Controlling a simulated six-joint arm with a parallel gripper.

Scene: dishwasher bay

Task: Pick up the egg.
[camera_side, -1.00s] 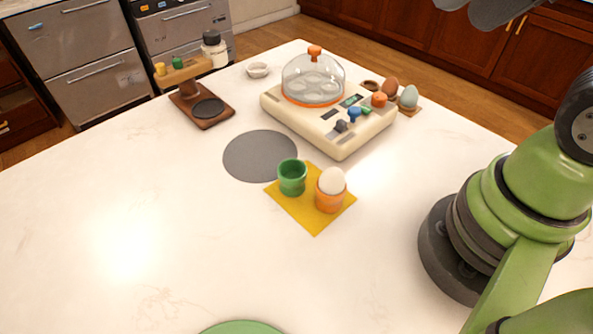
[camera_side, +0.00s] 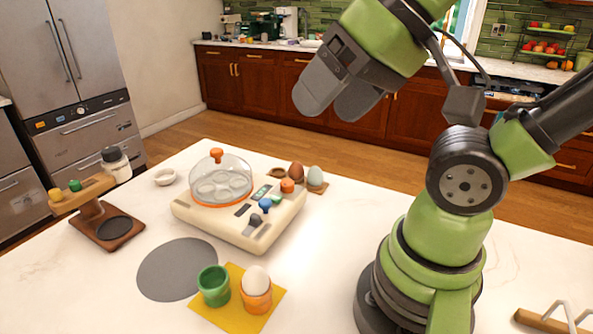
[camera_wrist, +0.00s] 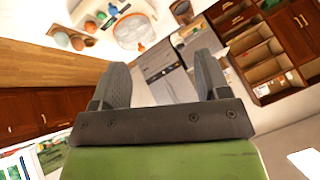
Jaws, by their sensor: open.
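A white egg (camera_side: 256,280) sits upright in an orange cup (camera_side: 257,299) on a yellow mat (camera_side: 240,322), beside a green cup (camera_side: 213,285). A brown egg (camera_side: 297,172) and a pale blue egg (camera_side: 315,176) stand in a small wooden holder (camera_side: 318,189) behind the cooker. The task does not say which egg. My gripper (camera_side: 332,106) is open and empty, high above the counter's back edge, apart from every egg. In the wrist view its two fingers (camera_wrist: 160,68) are apart, with nothing between them; the white egg is not clearly seen there.
A cream egg cooker (camera_side: 240,224) with a clear dome (camera_side: 220,181) stands behind the mat. A grey disc (camera_side: 178,269) lies left of the mat. A rack (camera_side: 552,321) stands at lower right.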

